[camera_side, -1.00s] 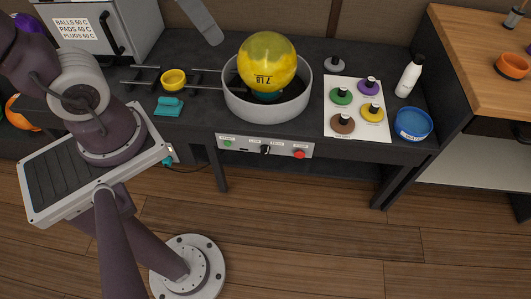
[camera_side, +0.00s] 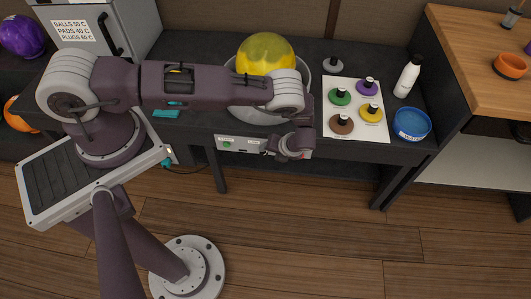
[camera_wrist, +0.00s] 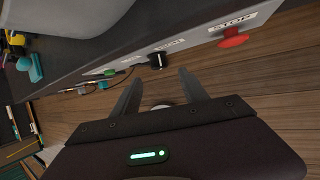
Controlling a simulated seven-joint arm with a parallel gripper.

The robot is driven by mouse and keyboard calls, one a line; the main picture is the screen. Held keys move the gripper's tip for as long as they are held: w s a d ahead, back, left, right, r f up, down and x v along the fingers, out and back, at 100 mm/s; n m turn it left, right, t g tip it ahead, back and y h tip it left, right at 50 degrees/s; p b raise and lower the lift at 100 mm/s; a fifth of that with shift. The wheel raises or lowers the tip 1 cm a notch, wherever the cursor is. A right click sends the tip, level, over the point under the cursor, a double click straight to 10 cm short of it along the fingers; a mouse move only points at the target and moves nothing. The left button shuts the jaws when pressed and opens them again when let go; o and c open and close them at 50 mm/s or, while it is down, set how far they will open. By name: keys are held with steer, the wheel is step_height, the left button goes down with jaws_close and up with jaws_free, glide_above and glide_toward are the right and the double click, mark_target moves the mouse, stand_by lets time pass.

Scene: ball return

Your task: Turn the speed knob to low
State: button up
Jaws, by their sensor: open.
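The speed knob (camera_wrist: 157,61) is a small black knob with a white pointer line on the front panel, seen in the wrist view between the stop button and the green button. In the side view my arm hides the knob and only the left part of the control panel (camera_side: 238,145) shows. My gripper (camera_wrist: 157,84) is open and empty, its two fingers apart and pointing toward the panel, with the knob just beyond and between the tips. In the side view the gripper end hangs in front of the bench's front edge.
A red stop button (camera_wrist: 233,38) sits to the right of the knob in the wrist view, a green button (camera_side: 227,144) to the left. A yellow ball (camera_side: 266,54) rests in a grey round bowl above. A teal pad (camera_side: 166,112) lies on the bench.

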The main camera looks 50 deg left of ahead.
mark_target(265, 153)
steer(key=x, duration=0.7)
steer(key=shift+r, duration=0.1)
jaws_close()
